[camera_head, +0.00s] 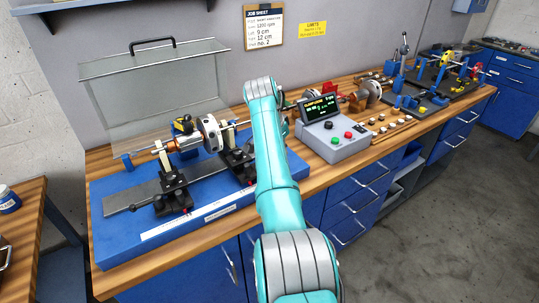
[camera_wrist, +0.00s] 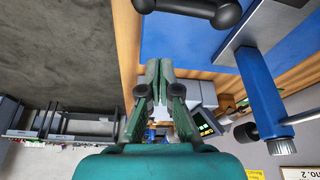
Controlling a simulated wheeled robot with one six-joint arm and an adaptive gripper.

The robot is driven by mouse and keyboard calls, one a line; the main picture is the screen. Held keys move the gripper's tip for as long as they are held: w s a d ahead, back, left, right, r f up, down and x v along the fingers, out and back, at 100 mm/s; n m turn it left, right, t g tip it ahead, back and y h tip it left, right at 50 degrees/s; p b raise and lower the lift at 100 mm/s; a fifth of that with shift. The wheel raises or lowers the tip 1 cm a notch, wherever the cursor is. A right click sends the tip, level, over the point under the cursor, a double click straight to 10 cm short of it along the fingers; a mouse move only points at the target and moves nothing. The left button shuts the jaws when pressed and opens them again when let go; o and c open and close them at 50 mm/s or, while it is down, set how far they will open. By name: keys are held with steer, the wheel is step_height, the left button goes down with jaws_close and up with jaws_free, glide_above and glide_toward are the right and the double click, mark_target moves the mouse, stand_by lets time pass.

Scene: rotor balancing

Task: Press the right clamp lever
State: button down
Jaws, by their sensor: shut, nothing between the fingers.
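The balancing machine stands on a blue base (camera_head: 110,235) at the left of the bench in the head view. A rotor with a silver disc (camera_head: 211,131) lies across its two supports. The right support (camera_head: 238,164) has a cream upright piece (camera_head: 226,136), which seems to be the right clamp lever; a similar left one (camera_head: 165,158) stands on the left support. My arm passes just right of the right support and hides my gripper in the head view. In the wrist view my gripper (camera_wrist: 159,66) is shut and empty, beside a blue post (camera_wrist: 260,95) and a black rounded bar (camera_wrist: 190,9).
A clear hinged cover (camera_head: 155,85) stands raised behind the rotor. A control box (camera_head: 335,138) with a lit screen and buttons is right of my arm. Rotor parts and another blue-framed rig (camera_head: 445,75) fill the bench farther right. Open floor (camera_head: 440,200) lies in front.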

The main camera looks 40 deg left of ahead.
steer(key=v, duration=0.9)
steer(key=shift+a, duration=0.2)
steer(key=shift+s, duration=0.15)
